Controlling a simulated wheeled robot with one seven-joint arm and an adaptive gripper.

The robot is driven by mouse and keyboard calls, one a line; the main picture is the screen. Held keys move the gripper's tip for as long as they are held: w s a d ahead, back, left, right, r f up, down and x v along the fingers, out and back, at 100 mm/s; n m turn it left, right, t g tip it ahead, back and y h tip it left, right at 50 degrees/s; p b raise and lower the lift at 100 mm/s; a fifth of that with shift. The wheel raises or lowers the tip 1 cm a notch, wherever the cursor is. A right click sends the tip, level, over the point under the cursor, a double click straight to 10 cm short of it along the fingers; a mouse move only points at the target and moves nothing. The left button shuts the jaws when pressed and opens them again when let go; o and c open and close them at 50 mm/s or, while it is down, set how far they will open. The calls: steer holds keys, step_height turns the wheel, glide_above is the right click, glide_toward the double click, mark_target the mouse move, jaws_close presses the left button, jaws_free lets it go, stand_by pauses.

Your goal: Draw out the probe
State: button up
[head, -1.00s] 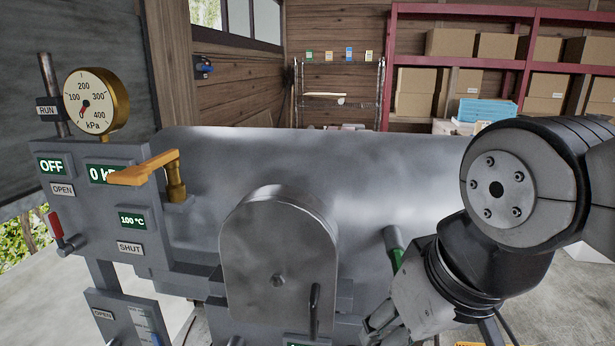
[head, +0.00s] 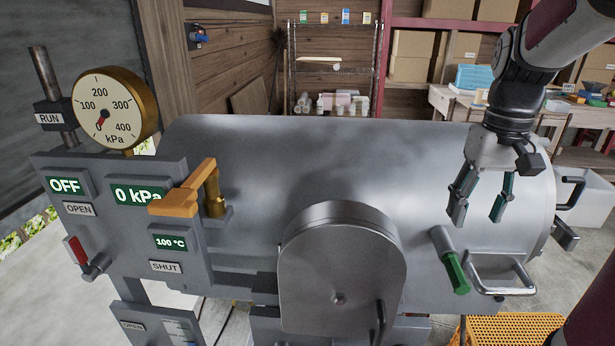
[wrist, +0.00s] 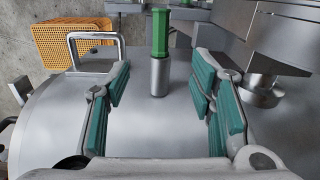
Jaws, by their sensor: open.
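The probe (head: 450,262) sticks out of the front of the steel vessel (head: 250,160), right of the round-topped door. It has a green grip and a grey metal sleeve, and it slants down toward me. My gripper (head: 480,215) is open and empty, above and slightly right of the probe, apart from it. In the wrist view the probe (wrist: 160,60) stands upright in the picture, between and beyond my two open fingers with teal pads. The part of the probe inside the vessel is hidden.
A metal bar handle (head: 500,275) sits just right of the probe. The round-topped door (head: 340,260) is to its left. The gauge (head: 112,108) reads near zero, the panel shows OFF, 0 kPa and 100 °C. An orange crate (head: 515,332) stands below right.

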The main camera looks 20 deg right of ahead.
mark_target(459, 270)
step_height(459, 270, down, 13)
steer(key=shift+f, duration=0.1)
stand_by(0.4)
jaws_close()
stand_by(0.4)
steer(key=shift+s+a, duration=0.3)
steer(key=shift+s, duration=0.25)
stand_by(0.4)
